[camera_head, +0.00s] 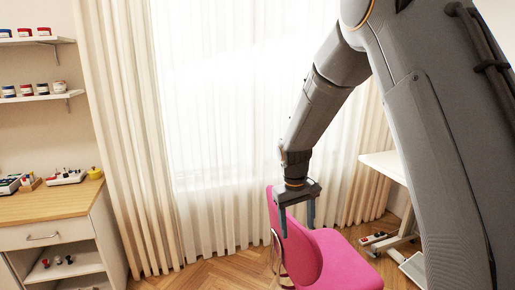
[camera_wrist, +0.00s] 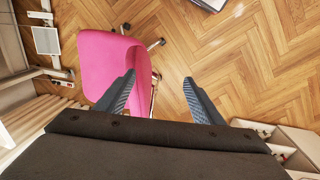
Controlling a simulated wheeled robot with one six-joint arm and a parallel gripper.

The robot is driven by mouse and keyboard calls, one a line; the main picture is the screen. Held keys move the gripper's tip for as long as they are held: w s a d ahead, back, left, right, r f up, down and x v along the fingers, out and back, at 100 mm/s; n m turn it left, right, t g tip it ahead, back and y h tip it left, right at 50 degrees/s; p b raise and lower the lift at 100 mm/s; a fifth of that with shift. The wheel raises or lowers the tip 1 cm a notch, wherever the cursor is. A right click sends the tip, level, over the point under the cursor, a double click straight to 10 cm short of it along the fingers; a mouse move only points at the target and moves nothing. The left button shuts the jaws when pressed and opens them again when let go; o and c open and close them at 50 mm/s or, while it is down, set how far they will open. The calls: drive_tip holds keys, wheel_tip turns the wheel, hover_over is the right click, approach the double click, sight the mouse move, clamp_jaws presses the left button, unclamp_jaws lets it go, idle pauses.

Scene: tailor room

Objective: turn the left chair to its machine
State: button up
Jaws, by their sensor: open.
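A pink chair (camera_head: 345,262) stands on the floor by the curtained window. Its backrest (camera_head: 298,258) is on the left and its seat is on the right. My gripper (camera_head: 298,217) points down at the top of the backrest, open. One finger overlaps the backrest in the picture; I cannot tell whether they touch. In the wrist view, the chair (camera_wrist: 108,62) lies to the left of my open fingers (camera_wrist: 160,90), partly behind the left one. Floor and a metal chair part show between them. No sewing machine is visible.
A white table (camera_head: 386,164) with a pedal-like item (camera_head: 378,241) below stands right of the chair, partly behind my arm. A wooden-topped cabinet (camera_head: 45,204) stands at left. Wooden floor (camera_wrist: 245,65) is open on the right in the wrist view.

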drive_tip(key=s+d+f+m+b, duration=0.1)
drive_tip(key=s+d+f+b, duration=0.2)
drive_tip(key=s, duration=0.7)
drive_tip(key=s+d+f+m+y+b, duration=0.1)
drive_tip(key=s+d+f+m+b, duration=0.1)
drive_tip(key=s, duration=0.9)
drive_tip(key=d+f+b, duration=0.1)
drive_tip(key=d+b, duration=0.1)
drive_tip(key=b, duration=0.1)
drive_tip(key=shift+s+m+b, duration=0.3)
